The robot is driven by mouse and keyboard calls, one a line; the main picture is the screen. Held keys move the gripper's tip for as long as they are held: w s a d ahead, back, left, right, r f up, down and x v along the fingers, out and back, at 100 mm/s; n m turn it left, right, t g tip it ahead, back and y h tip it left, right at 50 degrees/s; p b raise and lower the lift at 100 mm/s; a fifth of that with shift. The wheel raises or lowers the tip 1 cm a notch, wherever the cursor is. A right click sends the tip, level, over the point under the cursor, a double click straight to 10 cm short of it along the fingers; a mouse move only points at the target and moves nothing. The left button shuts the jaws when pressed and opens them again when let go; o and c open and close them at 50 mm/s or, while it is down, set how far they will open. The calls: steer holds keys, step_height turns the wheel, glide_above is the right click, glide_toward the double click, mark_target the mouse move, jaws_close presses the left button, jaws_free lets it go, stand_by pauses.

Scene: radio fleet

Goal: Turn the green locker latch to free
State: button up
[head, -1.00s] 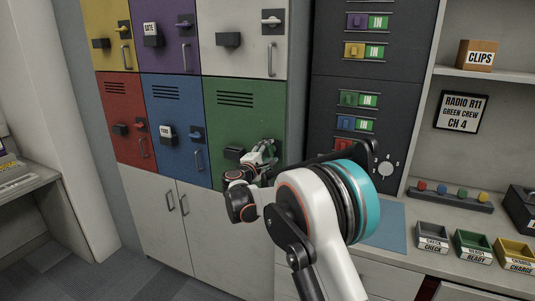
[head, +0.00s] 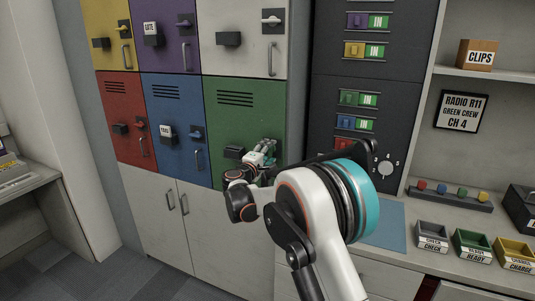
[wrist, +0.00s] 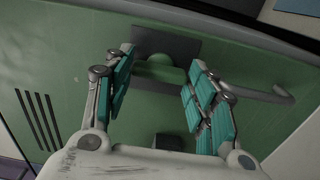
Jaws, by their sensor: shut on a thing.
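The green locker door (head: 235,120) is closed, at the lower right of the locker block. Its green latch (wrist: 160,72) sits on a dark backing plate (wrist: 178,45) in the wrist view. My gripper (head: 268,152) is at the right part of this door, and in the head view it hides the latch. In the wrist view my gripper (wrist: 162,64) has its teal-padded fingers on either side of the latch, shut on it. The latch lies roughly across the gap between the fingers; its exact angle is hard to tell.
The green door's handle (wrist: 270,95) is close to the right finger. A dark block (head: 234,152) projects from the door left of my gripper. A dark rack (head: 365,85) stands to the right, and a counter with small trays (head: 431,237) is farther right.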

steer(key=o, duration=1)
steer(key=shift+o, duration=0.2)
steer(key=v, duration=1.2)
